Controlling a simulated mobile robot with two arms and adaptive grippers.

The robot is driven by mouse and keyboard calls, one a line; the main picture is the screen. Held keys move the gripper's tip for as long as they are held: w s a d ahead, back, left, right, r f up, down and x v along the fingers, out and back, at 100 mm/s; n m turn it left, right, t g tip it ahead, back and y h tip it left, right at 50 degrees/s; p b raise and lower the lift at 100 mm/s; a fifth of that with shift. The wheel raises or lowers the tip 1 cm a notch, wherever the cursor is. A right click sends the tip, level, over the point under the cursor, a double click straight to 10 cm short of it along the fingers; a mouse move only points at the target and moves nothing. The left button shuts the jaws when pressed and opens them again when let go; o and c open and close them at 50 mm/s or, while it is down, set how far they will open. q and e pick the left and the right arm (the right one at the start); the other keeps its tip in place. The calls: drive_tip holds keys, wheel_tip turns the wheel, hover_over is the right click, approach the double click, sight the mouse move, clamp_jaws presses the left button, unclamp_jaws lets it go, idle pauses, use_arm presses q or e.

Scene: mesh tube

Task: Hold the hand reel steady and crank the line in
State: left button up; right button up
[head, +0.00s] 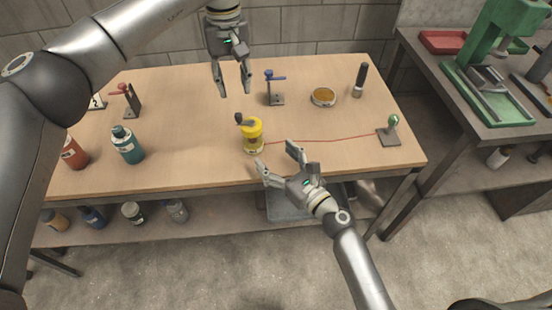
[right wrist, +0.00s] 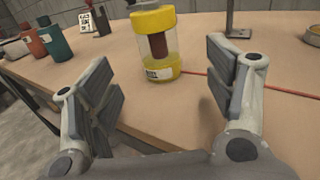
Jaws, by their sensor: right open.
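The hand reel (head: 253,136) is a small yellow-capped cylinder with a clear middle, upright near the table's front edge. A dark crank knob (head: 239,118) shows at its top left. In the right wrist view the reel (right wrist: 154,20) stands beyond the finger gap, with a dark red core inside. A red line (head: 325,139) runs from it to a stand with a green ball (head: 393,121). My right gripper (head: 274,155) is open and empty, in front of the reel, apart from it. My left gripper (head: 235,94) is open and empty, pointing down behind the reel.
A blue-topped stand (head: 275,90), a round tin (head: 323,96) and a dark-handled tool (head: 360,80) stand behind. A teal bottle (head: 127,145), an orange bottle (head: 75,153) and a red-topped stand (head: 130,99) are at left. Bare wooden tabletop (head: 195,150) lies left of the reel.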

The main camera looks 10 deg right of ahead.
sight(252, 135)
drive_tip(key=shift+w+a+m, duration=0.3)
drive_tip(key=shift+w+a, duration=0.05)
drive_tip(key=shift+a, duration=0.1)
drive_tip(key=x, duration=0.9)
drive_tip(key=shift+w+a+f, duration=0.1)
drive_tip(key=shift+w+a, duration=0.05)
drive_tip(key=shift+w, duration=0.2)
